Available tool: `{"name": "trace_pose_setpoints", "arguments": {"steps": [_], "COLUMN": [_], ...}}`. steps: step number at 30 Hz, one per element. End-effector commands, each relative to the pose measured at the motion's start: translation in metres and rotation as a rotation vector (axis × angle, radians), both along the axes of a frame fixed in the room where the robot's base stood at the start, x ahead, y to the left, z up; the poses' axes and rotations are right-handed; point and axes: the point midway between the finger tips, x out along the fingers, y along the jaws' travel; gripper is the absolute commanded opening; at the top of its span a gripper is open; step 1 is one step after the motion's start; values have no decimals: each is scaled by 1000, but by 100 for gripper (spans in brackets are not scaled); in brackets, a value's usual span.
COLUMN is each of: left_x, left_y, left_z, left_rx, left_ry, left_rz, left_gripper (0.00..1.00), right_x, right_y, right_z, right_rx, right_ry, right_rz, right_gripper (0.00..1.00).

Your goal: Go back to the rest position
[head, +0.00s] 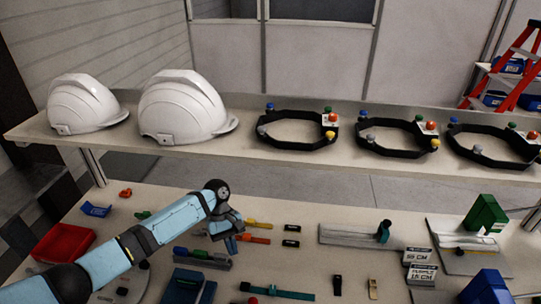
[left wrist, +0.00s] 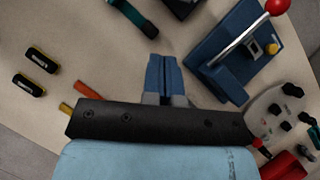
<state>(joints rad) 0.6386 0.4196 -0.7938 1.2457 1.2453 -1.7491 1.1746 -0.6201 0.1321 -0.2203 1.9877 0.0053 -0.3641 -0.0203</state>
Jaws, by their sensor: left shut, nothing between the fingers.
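My left arm comes in from the left in the head view, and its gripper (head: 230,240) hangs over the lower table (head: 345,205). In the left wrist view the blue fingers of this gripper (left wrist: 163,62) lie together with nothing between them. Two white helmet shells (head: 82,104) (head: 183,108) stand on the upper shelf (head: 235,143) at the left. Several black ring frames with coloured knobs (head: 297,128) lie on the shelf to their right. My right gripper is not in view.
A red bin (head: 63,243) stands at the table's left. A blue device with a red-knobbed lever (left wrist: 235,50) lies near the gripper in the wrist view. A green device (head: 484,215) and a blue one (head: 486,288) stand at the right. The shelf overhangs the table's back.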

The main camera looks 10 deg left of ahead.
Motion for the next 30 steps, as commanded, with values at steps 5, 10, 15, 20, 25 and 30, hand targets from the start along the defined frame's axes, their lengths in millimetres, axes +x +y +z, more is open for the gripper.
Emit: {"name": "trace_pose_setpoints", "arguments": {"steps": [5,10,15,20,25,30], "left_x": [-20,-79,-139,-188,-230,-258], "left_y": [-15,-52,-71,-63,-32,-3], "left_z": [-11,-30,-30,-15,8,29], "left_rx": [-29,-123,-188,-171,-74,28], "left_ry": [-38,-195,-418,-620,-772,-840], "left_rz": [-63,-247,-413,-520,-602,-656], "left_gripper": [0,0,0,0,0,0], "right_x": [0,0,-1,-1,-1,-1], "right_y": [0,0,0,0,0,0], "right_z": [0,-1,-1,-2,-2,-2], "right_rx": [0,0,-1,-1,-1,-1], "right_ry": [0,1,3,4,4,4], "right_rz": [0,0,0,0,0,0], "right_gripper": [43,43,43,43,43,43]}}
